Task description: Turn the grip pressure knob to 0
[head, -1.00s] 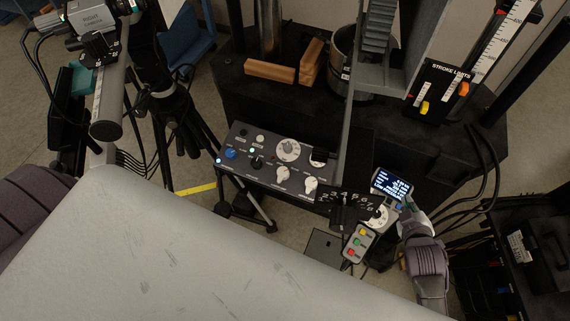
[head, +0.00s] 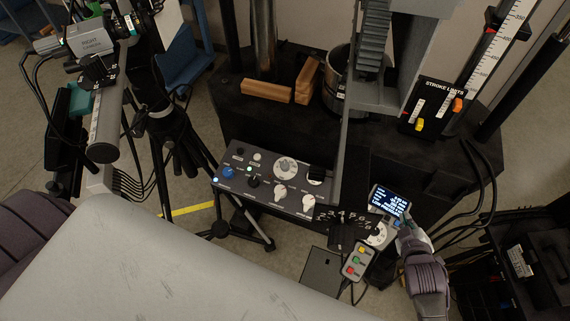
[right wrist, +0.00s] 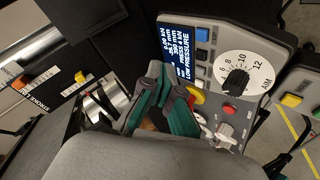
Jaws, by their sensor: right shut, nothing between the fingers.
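I cannot read a grip pressure label. A white dial with a black knob (right wrist: 236,82) sits on the screen panel in the right wrist view; its scale shows 6, 8, 10 and 12. The same white dial shows in the head view (head: 378,235). The screen (right wrist: 181,55) ends with "LOW PRESSURE". My right gripper (right wrist: 166,88), with green and dark fingers, is shut and empty in front of the panel, left of the dial and apart from its knob. In the head view, this gripper (head: 406,221) is by the screen's lower right edge. My left gripper is out of view.
A grey control panel (head: 235,190) with several knobs stands left of a black fan-shaped scale (head: 343,216). A button box (head: 357,261) hangs below the scale. The machine frame and stroke limits plate (head: 438,104) rise behind. Cables loop at right.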

